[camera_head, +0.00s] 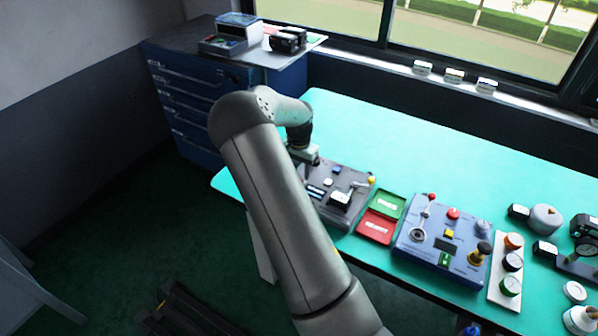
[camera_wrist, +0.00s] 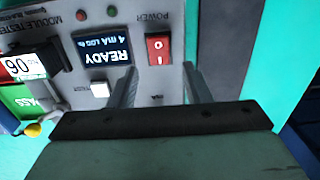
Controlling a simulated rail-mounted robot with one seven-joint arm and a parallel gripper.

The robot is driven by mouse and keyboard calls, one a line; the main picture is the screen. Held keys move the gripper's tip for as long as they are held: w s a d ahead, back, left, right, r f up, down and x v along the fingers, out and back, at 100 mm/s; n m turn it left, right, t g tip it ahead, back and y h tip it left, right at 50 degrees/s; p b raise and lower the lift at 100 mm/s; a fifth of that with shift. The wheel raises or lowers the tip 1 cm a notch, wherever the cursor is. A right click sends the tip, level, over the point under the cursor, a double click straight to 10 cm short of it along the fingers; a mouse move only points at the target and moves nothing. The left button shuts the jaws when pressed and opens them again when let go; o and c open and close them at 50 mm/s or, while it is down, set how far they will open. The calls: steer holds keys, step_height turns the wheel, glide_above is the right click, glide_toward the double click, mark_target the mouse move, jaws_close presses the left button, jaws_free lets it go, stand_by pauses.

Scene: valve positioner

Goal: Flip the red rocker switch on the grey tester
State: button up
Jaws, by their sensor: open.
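The grey tester (camera_head: 350,172) sits at the left end of the green bench in the head view, partly hidden by my arm. In the wrist view its panel (camera_wrist: 75,88) appears upside down. The red rocker switch (camera_wrist: 158,47), marked I and O, lies under the POWER label, beside a lit display (camera_wrist: 104,45) reading READY. My gripper (camera_wrist: 160,68) is open and empty, its two fingers reaching toward the panel on either side of the switch's line. Contact with the switch cannot be told. In the head view my gripper (camera_head: 304,155) is over the tester's far left part.
A yellow-tipped lever (camera_wrist: 33,130) and a white button (camera_wrist: 99,90) are close by on the tester. Green and red trays (camera_head: 376,228) and a blue-grey control box (camera_head: 410,240) stand to the right. The bench behind is clear.

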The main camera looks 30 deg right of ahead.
steer(key=shift+f, duration=1.1)
jaws_close()
steer(key=shift+s+a+f+t+h+b, duration=0.1)
steer(key=shift+a+t+h+b, duration=0.15)
steer(key=shift+b, duration=0.35)
steer(key=shift+f+t+h+b, duration=0.15)
steer(key=shift+h+b, duration=0.2)
steer(key=shift+b, duration=0.25)
steer(key=shift+s+a+r+t+h+b, duration=0.15)
steer(key=shift+r+t+h+b, duration=0.3)
steer(key=shift+h+b, duration=0.3)
